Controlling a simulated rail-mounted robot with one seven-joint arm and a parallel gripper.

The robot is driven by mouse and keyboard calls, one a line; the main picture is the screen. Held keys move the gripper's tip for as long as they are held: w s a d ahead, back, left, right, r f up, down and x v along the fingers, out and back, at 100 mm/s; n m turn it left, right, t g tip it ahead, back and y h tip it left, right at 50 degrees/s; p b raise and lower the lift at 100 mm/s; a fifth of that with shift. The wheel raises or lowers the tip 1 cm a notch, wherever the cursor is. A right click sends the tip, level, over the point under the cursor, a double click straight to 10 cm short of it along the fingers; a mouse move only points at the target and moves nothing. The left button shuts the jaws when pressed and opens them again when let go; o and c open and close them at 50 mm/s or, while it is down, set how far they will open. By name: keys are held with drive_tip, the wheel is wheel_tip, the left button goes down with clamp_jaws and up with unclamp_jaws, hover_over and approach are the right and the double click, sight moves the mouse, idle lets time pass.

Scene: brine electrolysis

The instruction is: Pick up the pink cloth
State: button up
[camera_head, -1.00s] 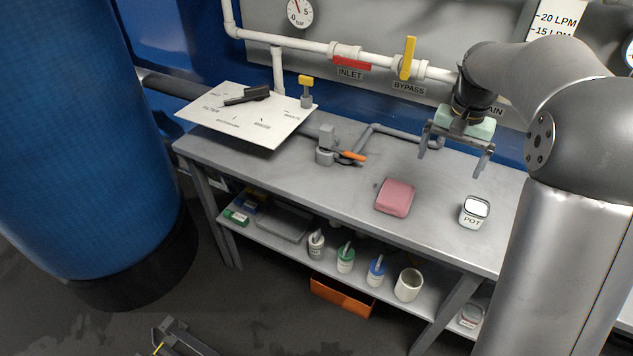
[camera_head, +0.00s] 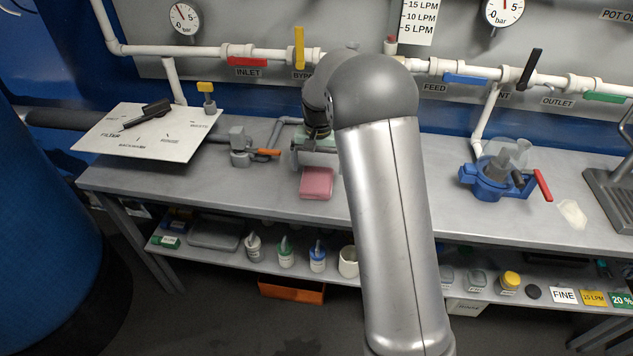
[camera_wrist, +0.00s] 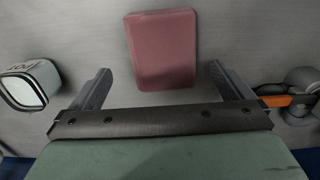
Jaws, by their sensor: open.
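The pink cloth (camera_head: 316,183) lies flat on the grey bench top, a folded rectangular pad. In the wrist view the cloth (camera_wrist: 162,49) lies beyond my gripper's fingertips, roughly between their lines and a little apart from them. My gripper (camera_wrist: 155,82) is open and empty, with its two dark fingers spread wide. In the head view my own arm hides most of the gripper; only part of its pale green body shows just behind the cloth.
A white POT container (camera_wrist: 30,85) stands left of the gripper in the wrist view. A grey valve with an orange handle (camera_head: 266,152) is left of the cloth in the head view. A blue device (camera_head: 490,180) stands to the right on the bench (camera_head: 230,180).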

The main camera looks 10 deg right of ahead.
sight(316, 178)
drive_tip(key=f, duration=0.5)
drive_tip(key=shift+a+f+p, duration=0.15)
drive_tip(key=shift+a+p, duration=0.05)
drive_tip(key=shift+p, duration=0.15)
drive_tip(key=c, duration=1)
drive_tip(key=shift+w, duration=0.1)
